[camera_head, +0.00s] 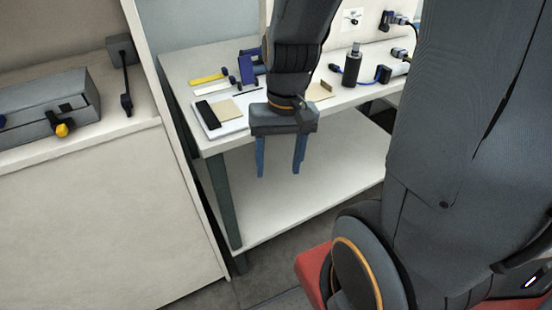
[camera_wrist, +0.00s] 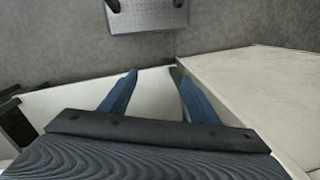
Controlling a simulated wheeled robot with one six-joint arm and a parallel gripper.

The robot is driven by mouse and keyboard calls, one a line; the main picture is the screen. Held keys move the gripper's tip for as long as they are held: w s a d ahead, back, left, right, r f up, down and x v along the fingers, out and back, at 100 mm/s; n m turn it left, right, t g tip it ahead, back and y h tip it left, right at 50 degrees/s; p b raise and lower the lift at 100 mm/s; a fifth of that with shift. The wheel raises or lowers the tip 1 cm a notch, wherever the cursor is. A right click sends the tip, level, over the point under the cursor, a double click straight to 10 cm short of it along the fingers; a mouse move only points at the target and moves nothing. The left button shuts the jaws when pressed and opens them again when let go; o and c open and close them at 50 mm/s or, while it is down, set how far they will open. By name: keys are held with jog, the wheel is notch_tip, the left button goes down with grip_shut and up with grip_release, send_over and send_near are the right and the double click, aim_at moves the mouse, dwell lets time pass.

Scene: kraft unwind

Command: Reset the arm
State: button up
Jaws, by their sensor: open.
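My gripper (camera_head: 280,160) hangs from my arm in the middle of the head view, in front of the white workbench. Its two blue fingers point down and stand apart, with nothing between them. In the wrist view my gripper (camera_wrist: 158,85) also shows its two spread, empty fingers. No object touches the fingers in either view. The arm covers part of the bench top behind it.
The white workbench (camera_head: 185,65) holds a clipboard (camera_head: 226,128), a yellow tool (camera_head: 210,78) and a dark cylinder (camera_head: 352,68). Its lower shelf (camera_head: 300,205) looks bare. At left, a cream counter (camera_head: 95,215) bears a grey box (camera_head: 50,108). A metal plate (camera_wrist: 148,16) shows in the wrist view.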

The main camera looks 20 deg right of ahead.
jog(key=n, duration=0.2)
jog(key=h, duration=0.1)
jog(key=shift+w+a+r+n+t, duration=0.2)
jog(key=shift+w+r+n+t, duration=0.1)
jog(key=shift+w+n+t, duration=0.1)
